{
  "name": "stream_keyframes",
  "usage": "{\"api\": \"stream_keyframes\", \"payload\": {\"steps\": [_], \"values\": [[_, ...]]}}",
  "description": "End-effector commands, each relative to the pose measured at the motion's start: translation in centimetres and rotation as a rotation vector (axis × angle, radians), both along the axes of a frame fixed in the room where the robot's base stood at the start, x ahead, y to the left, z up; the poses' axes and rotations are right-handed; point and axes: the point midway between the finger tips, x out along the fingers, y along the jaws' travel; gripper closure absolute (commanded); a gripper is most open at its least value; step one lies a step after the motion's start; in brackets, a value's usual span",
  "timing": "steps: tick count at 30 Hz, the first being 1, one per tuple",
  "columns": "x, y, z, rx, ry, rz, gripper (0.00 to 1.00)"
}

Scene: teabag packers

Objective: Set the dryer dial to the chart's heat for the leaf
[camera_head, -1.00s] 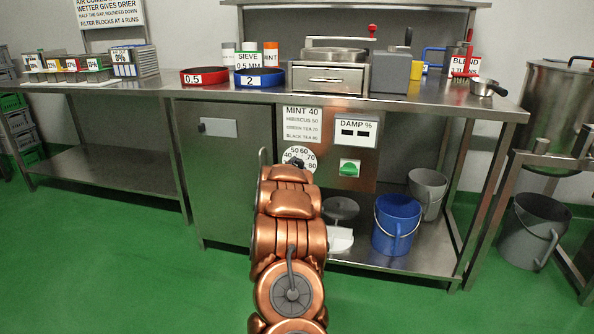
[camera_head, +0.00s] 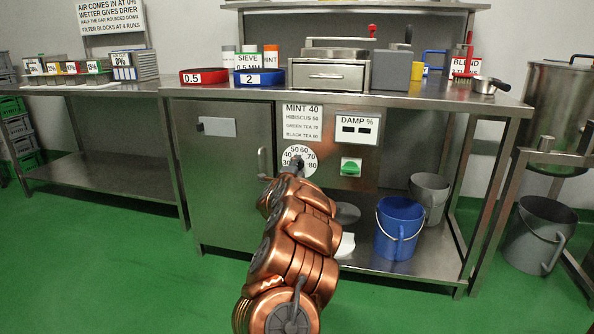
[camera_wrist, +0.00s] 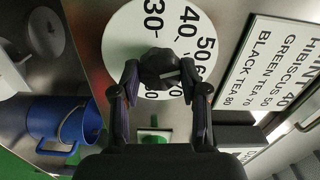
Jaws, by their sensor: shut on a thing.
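The dryer dial is a white round plate (camera_head: 312,160) with numbers from 30 to 80 on the dryer front; in the wrist view the plate (camera_wrist: 125,50) fills the upper middle. Its dark knob (camera_wrist: 160,62) sits between the two fingers of my gripper (camera_wrist: 160,76), which is shut on it. In the head view my gripper (camera_head: 297,164) covers the knob. Which number the knob points at is not clear. The heat chart (camera_head: 302,122) above the dial reads Mint 40, Hibiscus 50, Green tea 70, Black tea 80.
Right of the dial are a damp % panel (camera_head: 357,128), its reading unclear, and a green switch (camera_head: 351,167). The dryer door handle (camera_head: 262,163) is close left of my arm. A blue bucket (camera_head: 399,228) stands on the low shelf. Open green floor lies in front.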

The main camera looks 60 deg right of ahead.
Motion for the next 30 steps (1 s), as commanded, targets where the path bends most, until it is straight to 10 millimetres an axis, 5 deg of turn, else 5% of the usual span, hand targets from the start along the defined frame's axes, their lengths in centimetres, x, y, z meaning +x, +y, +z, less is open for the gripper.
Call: {"api": "stream_keyframes", "payload": {"steps": [14, 15, 21, 30], "values": [[-0.18, -0.12, -0.06, 0.007, -0.013, -0.003, 0.91], [-0.18, -0.12, -0.06, 0.007, -0.013, -0.003, 0.53], [-0.07, -0.04, -0.03, 0.006, -0.013, -0.001, 0.32], [-0.01, 0.03, 0.0, 0.005, -0.012, 0.0, 0.31]]}}
